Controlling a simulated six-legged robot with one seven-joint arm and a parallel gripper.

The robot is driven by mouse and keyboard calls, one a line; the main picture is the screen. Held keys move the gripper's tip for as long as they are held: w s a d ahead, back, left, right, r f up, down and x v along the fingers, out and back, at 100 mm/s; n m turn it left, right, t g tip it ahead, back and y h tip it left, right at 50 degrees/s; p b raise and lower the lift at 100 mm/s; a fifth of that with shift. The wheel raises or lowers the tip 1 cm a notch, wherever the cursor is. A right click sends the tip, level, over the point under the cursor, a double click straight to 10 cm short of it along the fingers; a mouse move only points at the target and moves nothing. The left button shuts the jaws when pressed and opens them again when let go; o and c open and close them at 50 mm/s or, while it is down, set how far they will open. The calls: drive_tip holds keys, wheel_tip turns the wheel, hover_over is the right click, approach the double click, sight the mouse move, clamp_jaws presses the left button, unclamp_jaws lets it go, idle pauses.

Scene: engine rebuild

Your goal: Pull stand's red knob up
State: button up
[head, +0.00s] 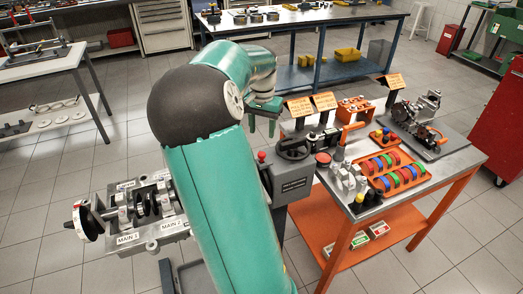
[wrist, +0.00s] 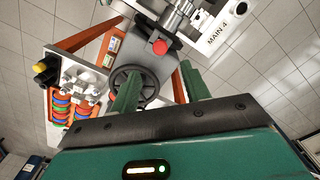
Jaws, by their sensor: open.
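The engine stand's red knob (head: 261,156) is a small ball on a short stem beside the handwheel (head: 293,148), at the top of the grey stand housing (head: 290,186). In the wrist view the red knob (wrist: 160,47) shows ahead of the fingertips and between their lines, next to the handwheel (wrist: 135,86). My gripper (wrist: 163,82) is open and empty, apart from the knob. In the head view my green gripper (head: 265,108) hangs above and behind the knob. The engine block (head: 172,228) with MAIN labels is mounted left of the housing, partly hidden by my arm.
An orange cart (head: 345,258) right of the stand carries coloured rings in a tray (head: 378,184), orange signs, small parts and a mechanical assembly (head: 425,115). A red cabinet (head: 503,125) stands far right. A blue workbench (head: 310,80) is behind. Floor between them is open.

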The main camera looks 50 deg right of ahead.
sight(262, 154)
wheel_tip(262, 154, down, 9)
drive_tip(key=shift+f, duration=0.15)
